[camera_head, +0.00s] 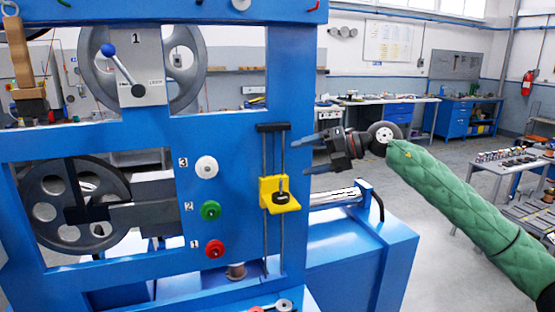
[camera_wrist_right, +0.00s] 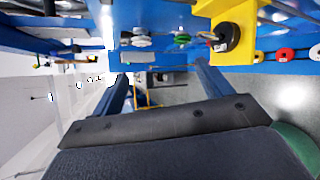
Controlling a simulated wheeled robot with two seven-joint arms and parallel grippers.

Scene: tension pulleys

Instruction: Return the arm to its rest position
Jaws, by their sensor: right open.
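My right gripper (camera_head: 316,154) is open and empty, to the right of the blue machine frame (camera_head: 292,100) in the head view. Its two blue fingers point left toward the frame's right post. My right arm (camera_head: 460,205), in a green quilted sleeve, reaches in from the lower right. In the right wrist view the open fingers (camera_wrist_right: 160,80) stand apart with nothing between them. The yellow block (camera_head: 279,194) on its vertical rods is left of and below the gripper; it also shows at the top of the right wrist view (camera_wrist_right: 248,22). My left gripper is not in view.
The frame carries white (camera_head: 206,167), green (camera_head: 210,210) and red (camera_head: 214,249) knobs, a blue-balled lever (camera_head: 122,68) and dark pulley wheels (camera_head: 72,205). A blue cabinet (camera_head: 360,250) stands below the gripper. A table with parts (camera_head: 505,163) is at right. Open floor lies behind.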

